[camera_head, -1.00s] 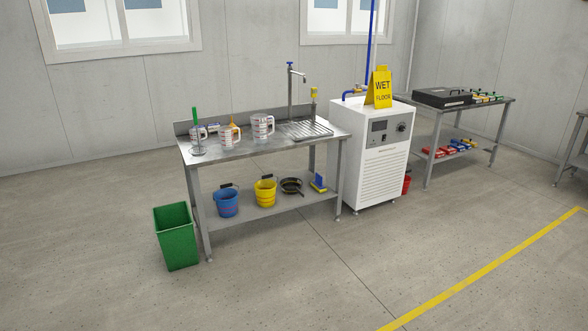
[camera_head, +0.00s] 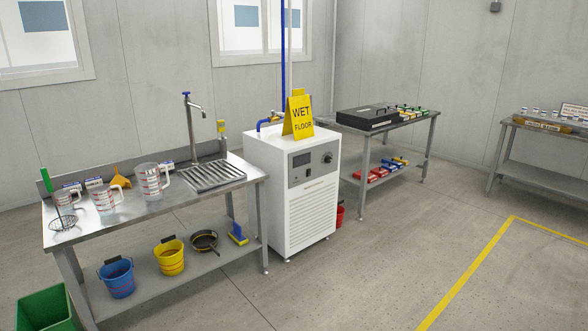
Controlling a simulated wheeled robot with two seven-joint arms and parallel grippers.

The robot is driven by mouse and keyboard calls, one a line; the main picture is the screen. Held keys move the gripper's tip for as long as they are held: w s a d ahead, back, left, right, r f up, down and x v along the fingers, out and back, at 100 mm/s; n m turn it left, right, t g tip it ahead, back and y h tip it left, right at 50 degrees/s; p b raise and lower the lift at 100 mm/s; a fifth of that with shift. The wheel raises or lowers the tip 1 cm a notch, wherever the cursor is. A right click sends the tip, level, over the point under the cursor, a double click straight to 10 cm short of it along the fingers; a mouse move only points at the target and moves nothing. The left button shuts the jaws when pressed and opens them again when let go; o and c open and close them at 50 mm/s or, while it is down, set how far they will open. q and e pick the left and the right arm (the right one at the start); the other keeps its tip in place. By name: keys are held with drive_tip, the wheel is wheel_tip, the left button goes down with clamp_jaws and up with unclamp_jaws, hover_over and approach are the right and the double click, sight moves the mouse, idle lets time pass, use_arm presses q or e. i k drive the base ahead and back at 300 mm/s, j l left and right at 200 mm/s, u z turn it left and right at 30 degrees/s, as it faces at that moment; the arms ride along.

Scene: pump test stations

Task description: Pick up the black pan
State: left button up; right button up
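The black pan (camera_head: 204,241) sits on the lower shelf of the steel sink table (camera_head: 150,262) at the left. It stands between a yellow bucket (camera_head: 169,258) and a blue and yellow brush-like item (camera_head: 237,234). The table top overhangs the shelf above the pan. Neither of my grippers shows in the head view.
A blue bucket (camera_head: 117,279) stands on the same shelf, and a green bin (camera_head: 46,312) is at the table's left end. A white machine (camera_head: 292,190) with a yellow wet floor sign (camera_head: 298,117) stands right of the table. The floor in front is clear.

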sight(203, 241)
drive_tip(key=i, duration=0.95)
drive_tip(key=i+l, duration=0.1)
drive_tip(key=i, duration=0.85)
drive_tip(key=i+l+u, duration=0.1)
drive_tip(key=i+u, duration=0.3)
drive_tip(key=i+l+u, duration=0.35)
drive_tip(key=i, duration=0.25)
drive_tip(key=i+l+u, duration=0.75)
drive_tip(key=i+l, duration=0.1)
drive_tip(key=l, duration=0.1)
